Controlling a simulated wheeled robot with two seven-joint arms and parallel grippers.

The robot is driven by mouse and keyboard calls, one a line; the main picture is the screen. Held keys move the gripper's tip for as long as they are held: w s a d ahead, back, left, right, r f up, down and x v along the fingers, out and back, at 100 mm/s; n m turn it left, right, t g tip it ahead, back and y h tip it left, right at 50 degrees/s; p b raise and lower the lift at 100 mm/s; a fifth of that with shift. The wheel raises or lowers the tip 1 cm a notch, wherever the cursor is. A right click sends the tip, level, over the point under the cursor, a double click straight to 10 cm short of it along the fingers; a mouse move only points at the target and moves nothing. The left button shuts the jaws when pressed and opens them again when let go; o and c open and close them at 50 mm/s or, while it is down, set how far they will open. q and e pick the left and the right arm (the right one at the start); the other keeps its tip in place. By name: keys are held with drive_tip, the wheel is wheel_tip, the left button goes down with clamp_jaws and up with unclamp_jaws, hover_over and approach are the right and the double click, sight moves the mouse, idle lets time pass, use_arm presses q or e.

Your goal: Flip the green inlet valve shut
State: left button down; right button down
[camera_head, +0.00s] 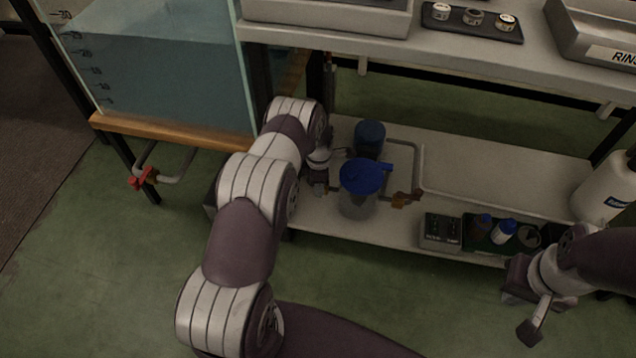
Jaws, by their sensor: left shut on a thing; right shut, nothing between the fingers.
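A clear cylinder (357,205) with a blue lid (361,175) stands upright on the lower shelf, joined to grey piping (420,165). No green valve handle can be made out. The pipe to the left of the cylinder is largely hidden by my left arm and gripper. My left gripper (320,186) is beside the cylinder's left side, low over the shelf. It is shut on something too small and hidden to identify. My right gripper (530,332) is shut and empty, in front of the lower shelf at the right, far from the cylinder.
A second blue-topped vessel (369,138) stands behind the cylinder. A red valve (142,178) hangs under the water tank (160,75). A dark bottle tray (484,245) and white jug (605,185) are right. The upper bench (450,60) overhangs.

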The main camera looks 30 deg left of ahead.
use_arm(q)
drive_tip(key=c, duration=0.9)
unclamp_jaws()
drive_tip(key=shift+o, duration=0.2)
wheel_tip(320, 180, up, 8)
drive_tip(key=p, duration=0.3)
drive_tip(key=shift+f, duration=0.25)
